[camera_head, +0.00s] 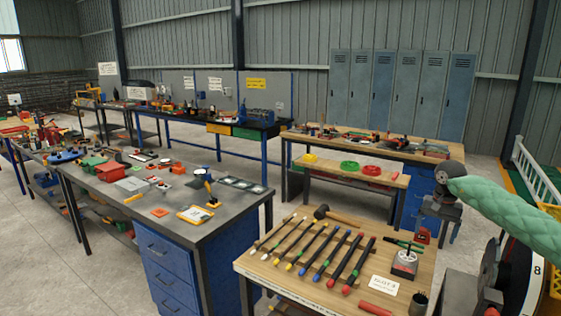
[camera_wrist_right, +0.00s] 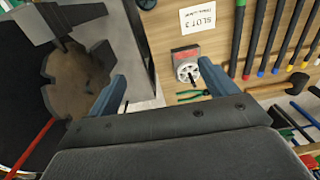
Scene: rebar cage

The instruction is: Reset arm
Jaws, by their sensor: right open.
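My right arm comes in from the right edge of the head view in a green quilted cover. Its gripper (camera_head: 440,222) hangs beyond the right edge of the near wooden table. In the right wrist view the two blue fingers (camera_wrist_right: 163,85) are spread wide, with nothing held between them. A small device with a white dial (camera_wrist_right: 187,66) and a "SLOT 3" card (camera_wrist_right: 198,18) lie beyond the fingers. The device also shows in the head view (camera_head: 405,263). My left gripper is not in view.
The near wooden table (camera_head: 262,264) carries a row of colour-banded rods (camera_head: 332,255), a mallet (camera_head: 335,215) and a dark cup (camera_head: 418,302). A grey workbench (camera_head: 160,207) stands to the left. Lockers (camera_head: 400,95) line the back wall. Bare floor shows between benches.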

